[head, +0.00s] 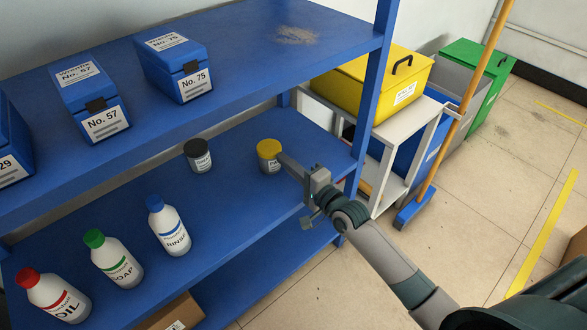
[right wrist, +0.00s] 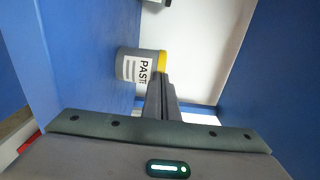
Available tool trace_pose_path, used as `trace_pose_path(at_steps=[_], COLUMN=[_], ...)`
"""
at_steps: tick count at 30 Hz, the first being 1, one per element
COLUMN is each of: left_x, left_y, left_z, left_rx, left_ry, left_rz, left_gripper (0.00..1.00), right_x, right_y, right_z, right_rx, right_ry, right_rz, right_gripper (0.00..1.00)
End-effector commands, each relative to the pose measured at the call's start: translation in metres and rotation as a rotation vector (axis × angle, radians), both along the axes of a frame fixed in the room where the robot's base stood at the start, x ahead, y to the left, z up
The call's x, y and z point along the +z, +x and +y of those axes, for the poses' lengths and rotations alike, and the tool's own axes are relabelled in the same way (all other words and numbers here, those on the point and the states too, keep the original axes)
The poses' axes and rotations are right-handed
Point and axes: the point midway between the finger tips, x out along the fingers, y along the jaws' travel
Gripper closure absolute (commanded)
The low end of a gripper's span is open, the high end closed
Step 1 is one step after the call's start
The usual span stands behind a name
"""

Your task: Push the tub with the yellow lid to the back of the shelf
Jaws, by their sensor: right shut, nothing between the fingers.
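The grey tub with the yellow lid (head: 268,165) stands upright on the blue middle shelf (head: 240,205), right of the black-lidded tub. In the right wrist view the same tub (right wrist: 128,67) appears sideways, with "PAST" legible on its label. My right gripper (head: 281,157) reaches in from the right, its fingers closed together and empty. In the right wrist view its fingertips (right wrist: 161,77) are right at the tub; I cannot tell whether they touch it. My left gripper is not in view.
A black-lidded tub (head: 198,156) stands left of the yellow-lidded one. Bottles of rinse (head: 170,230), soap (head: 117,262) and oil (head: 58,300) stand nearer the front left. A blue shelf post (head: 371,95) rises at the right; the upper shelf (head: 270,50) hangs above.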

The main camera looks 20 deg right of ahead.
Motion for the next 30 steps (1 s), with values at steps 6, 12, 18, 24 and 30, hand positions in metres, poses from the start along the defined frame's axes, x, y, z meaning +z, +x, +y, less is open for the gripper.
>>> trace_pose_path(at_steps=[6,12,18,24,30], left_x=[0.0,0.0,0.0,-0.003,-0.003], left_y=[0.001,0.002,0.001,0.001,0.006], left_z=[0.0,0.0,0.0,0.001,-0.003], left_rx=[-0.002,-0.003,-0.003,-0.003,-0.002], left_ry=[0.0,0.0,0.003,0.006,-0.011], left_rz=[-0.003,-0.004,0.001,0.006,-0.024], left_gripper=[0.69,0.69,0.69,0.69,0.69], right_x=[0.0,0.0,0.001,0.001,-0.001], right_y=[0.003,0.003,0.017,0.055,0.094], right_z=[0.001,0.001,0.006,0.019,0.032], right_rx=[0.0,0.0,0.0,-0.001,0.0], right_ry=[0.0,0.0,0.003,0.003,0.002], right_rz=[0.001,0.0,0.0,-0.001,0.0], right_gripper=[1.0,1.0,1.0,1.0,1.0])
